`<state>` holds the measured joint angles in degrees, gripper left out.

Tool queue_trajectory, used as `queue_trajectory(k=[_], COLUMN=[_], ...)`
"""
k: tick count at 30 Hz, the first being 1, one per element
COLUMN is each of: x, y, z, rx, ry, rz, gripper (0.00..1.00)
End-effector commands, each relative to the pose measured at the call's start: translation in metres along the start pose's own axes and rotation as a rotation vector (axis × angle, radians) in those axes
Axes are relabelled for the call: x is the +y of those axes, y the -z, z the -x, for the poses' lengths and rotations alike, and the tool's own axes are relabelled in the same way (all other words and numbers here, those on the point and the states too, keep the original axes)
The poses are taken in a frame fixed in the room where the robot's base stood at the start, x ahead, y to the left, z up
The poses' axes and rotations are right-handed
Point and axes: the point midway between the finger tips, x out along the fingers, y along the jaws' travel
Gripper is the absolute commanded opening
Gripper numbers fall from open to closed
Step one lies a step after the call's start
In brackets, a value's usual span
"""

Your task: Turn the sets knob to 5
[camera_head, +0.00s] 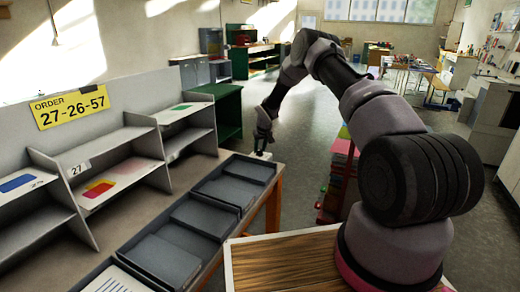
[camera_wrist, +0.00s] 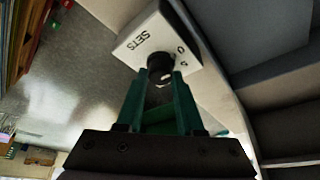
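The sets box is a pale box lettered SETS (camera_wrist: 135,40) in the wrist view, with small round marks beside its black knob (camera_wrist: 160,64). A light spot shows on the knob's near side. My gripper (camera_wrist: 161,74) has two green fingers, apart, with their tips at either side of the knob. Whether they touch or press it I cannot tell. The knob's setting is not readable. In the head view my gripper (camera_head: 263,138) is over a small pale box (camera_head: 260,155) at the far end of the table.
Dark trays (camera_head: 163,259) line the table edge in front of grey shelves (camera_head: 118,140) holding coloured cards. A yellow sign (camera_head: 70,107) reads ORDER 27-26-57. A wood-topped surface (camera_head: 285,264) is near my base. Open floor lies beyond the table.

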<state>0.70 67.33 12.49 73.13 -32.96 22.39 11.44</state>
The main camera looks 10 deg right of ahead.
Motion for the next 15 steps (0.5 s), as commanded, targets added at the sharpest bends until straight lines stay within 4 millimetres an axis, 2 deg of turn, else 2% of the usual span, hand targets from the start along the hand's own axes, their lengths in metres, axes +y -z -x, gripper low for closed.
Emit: queue_trajectory(k=[8,15], x=[-0.001,-0.0029], y=[0.0,0.0001], z=[0.0002,-0.0001], rx=[0.0,0.0], ry=[-0.007,-0.05], rz=[-0.015,-0.111], gripper=[0.0,0.0])
